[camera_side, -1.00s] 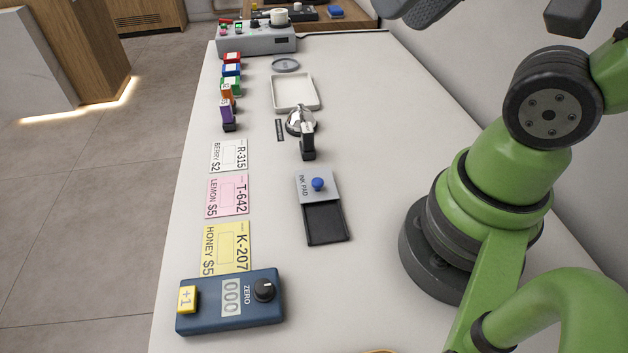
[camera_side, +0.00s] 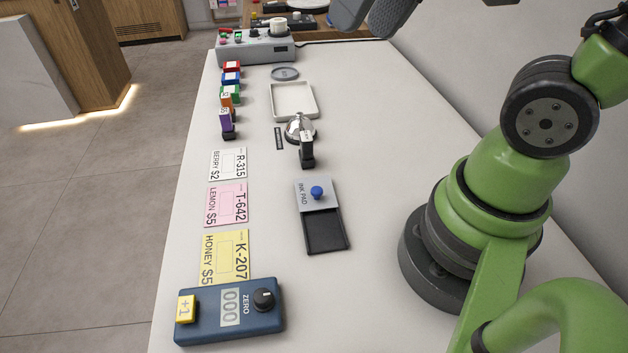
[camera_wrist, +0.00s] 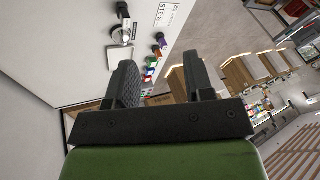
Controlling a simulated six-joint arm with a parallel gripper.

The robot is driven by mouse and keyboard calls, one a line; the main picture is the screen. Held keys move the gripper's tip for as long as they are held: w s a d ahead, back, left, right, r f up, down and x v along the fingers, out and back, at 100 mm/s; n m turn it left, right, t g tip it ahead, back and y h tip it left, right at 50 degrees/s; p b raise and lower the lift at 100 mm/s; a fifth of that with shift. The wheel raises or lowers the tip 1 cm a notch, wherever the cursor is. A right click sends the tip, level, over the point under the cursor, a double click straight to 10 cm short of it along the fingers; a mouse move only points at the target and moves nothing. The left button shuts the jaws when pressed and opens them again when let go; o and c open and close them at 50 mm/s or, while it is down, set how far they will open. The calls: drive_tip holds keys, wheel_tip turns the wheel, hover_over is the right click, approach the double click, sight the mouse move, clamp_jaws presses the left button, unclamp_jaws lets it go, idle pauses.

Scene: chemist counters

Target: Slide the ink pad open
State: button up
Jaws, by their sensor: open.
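The ink pad (camera_side: 323,232) lies on the white counter in the side view, right of the price cards. Its grey lid (camera_side: 312,196), marked INK PAD and carrying a blue knob (camera_side: 317,192), sits over the far part. The dark pad shows bare in the near part, so the lid is slid partly or fully back. My gripper (camera_wrist: 165,78) is open and empty in the wrist view. Its fingers are apart, high and away from the ink pad. Only part of it shows at the top of the side view. The ink pad is not seen in the wrist view.
A blue counter box (camera_side: 230,308) with a dial stands at the near left. Price cards (camera_side: 226,205) lie in a column. Several coloured stamps (camera_side: 229,95), a black-handled stamp (camera_side: 307,150), a silver bell (camera_side: 296,128) and a white tray (camera_side: 293,100) stand farther back.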

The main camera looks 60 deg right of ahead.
drive_tip(key=w+f+g, duration=0.5)
drive_tip(key=w+f, duration=0.2)
drive_tip(key=w, duration=0.1)
drive_tip(key=g, duration=0.4)
approach(316, 189)
drive_tip(key=x, duration=0.8)
drive_tip(key=shift+f, duration=0.2)
